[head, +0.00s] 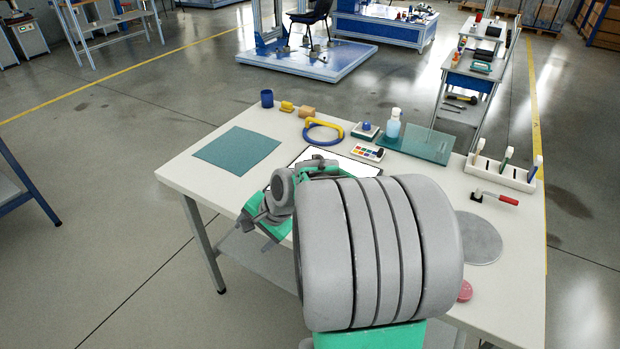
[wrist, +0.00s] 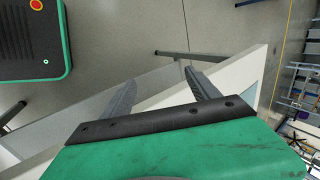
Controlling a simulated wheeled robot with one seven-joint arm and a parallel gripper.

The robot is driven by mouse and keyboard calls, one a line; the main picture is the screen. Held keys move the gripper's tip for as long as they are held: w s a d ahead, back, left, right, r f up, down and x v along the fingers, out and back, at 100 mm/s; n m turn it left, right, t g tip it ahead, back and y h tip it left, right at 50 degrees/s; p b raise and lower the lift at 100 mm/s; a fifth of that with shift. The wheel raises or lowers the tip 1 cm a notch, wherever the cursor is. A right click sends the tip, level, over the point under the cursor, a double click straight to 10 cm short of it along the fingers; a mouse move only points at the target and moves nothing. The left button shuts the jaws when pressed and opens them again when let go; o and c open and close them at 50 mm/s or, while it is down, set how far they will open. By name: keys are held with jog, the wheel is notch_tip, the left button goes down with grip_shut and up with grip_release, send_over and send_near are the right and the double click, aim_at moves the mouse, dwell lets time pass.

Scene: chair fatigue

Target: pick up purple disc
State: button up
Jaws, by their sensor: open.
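No clearly purple disc shows in either view. A pink round thing (head: 465,291) lies near the right front of the white table (head: 186,174), partly hidden behind my arm. I cannot tell whether it is a disc. In the wrist view my gripper (wrist: 159,75) is open, with its two grey fingers apart and nothing between them. Its fingers point toward the table's edge and the floor. In the head view my large grey arm link covers the middle front of the table, and my gripper is mostly hidden beyond it, near the left front edge.
A grey round plate (head: 478,240) lies at the right. A teal mat (head: 237,150) lies at the left. A blue cup (head: 267,98), a yellow and blue ring (head: 323,131), a bottle (head: 393,124), a white rack (head: 503,172) and a red-handled tool (head: 495,197) stand farther back.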

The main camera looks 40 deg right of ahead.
jog(key=shift+o, duration=0.5)
jog(key=d+m+t, duration=0.1)
jog(key=d+m, duration=0.2)
jog(key=d, duration=0.1)
jog(key=w+d+m+t, duration=0.1)
jog(key=d+m, duration=0.3)
jog(key=w+d+m+t+p, duration=0.1)
jog(key=d+m+t, duration=0.1)
jog(key=d+m, duration=0.2)
jog(key=shift+w+d+f, duration=0.15)
jog(key=shift+d, duration=0.45)
jog(key=s+d+m+t+h, duration=0.1)
jog(key=d+m, duration=0.2)
jog(key=d, duration=0.1)
jog(key=s+d+m+t, duration=0.1)
jog(key=d+m, duration=0.3)
jog(key=s+d+r+m+t+h+p, duration=0.1)
jog(key=d+m, duration=0.2)
jog(key=d, duration=0.1)
jog(key=shift+s+m+t+h, duration=0.25)
jog(key=shift+m+t+h, duration=0.05)
jog(key=shift+m, duration=0.1)
jog(key=shift+w+d+m, duration=0.1)
jog(key=shift+d+m, duration=0.2)
jog(key=shift+d, duration=0.05)
jog(key=x, duration=0.3)
jog(key=p+x, duration=0.1)
jog(key=x, duration=0.3)
jog(key=shift+d+f, duration=0.25)
jog(key=shift+f, duration=0.05)
